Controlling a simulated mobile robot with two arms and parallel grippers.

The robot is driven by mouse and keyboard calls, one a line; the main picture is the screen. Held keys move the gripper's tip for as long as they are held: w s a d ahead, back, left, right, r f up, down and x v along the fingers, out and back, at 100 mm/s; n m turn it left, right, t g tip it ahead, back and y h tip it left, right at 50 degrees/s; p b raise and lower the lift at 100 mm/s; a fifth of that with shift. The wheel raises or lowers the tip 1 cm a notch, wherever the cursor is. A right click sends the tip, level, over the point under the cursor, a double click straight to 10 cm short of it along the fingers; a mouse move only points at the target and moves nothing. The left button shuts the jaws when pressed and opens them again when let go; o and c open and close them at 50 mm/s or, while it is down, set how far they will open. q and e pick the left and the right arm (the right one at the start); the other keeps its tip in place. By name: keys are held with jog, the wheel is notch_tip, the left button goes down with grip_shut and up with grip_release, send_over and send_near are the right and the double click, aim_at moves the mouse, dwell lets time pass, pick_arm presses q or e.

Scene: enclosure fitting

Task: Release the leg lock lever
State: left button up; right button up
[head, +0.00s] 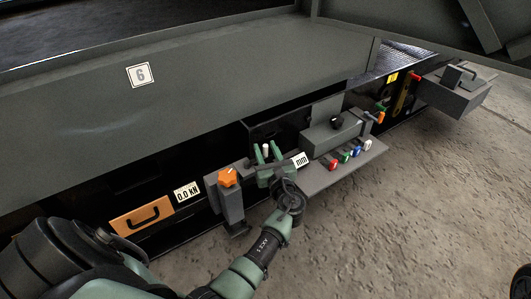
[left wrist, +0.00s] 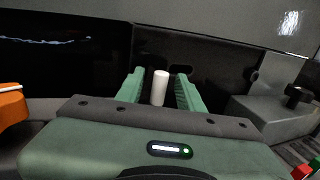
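A white, rounded upright handle (head: 266,149), which looks like the lock lever, stands at the dark recess under the big grey panel. In the left wrist view the handle (left wrist: 160,88) rises between the two green fingers. My left gripper (head: 267,153) is open, with one finger on each side of the handle and a visible gap to both in the wrist view (left wrist: 160,90). The lower part of the handle is hidden behind the gripper body. My right gripper does not show.
An orange knob (head: 228,177) on a grey post stands just left of my gripper. To the right are a grey box with a black knob (head: 336,121) and a shelf (head: 325,178) with several coloured knobs. An orange handle plate (head: 142,215) is further left. Concrete floor in front is clear.

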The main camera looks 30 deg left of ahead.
pick_arm(q)
jog(key=shift+w+a, duration=0.15)
grip_shut()
dwell(1.4)
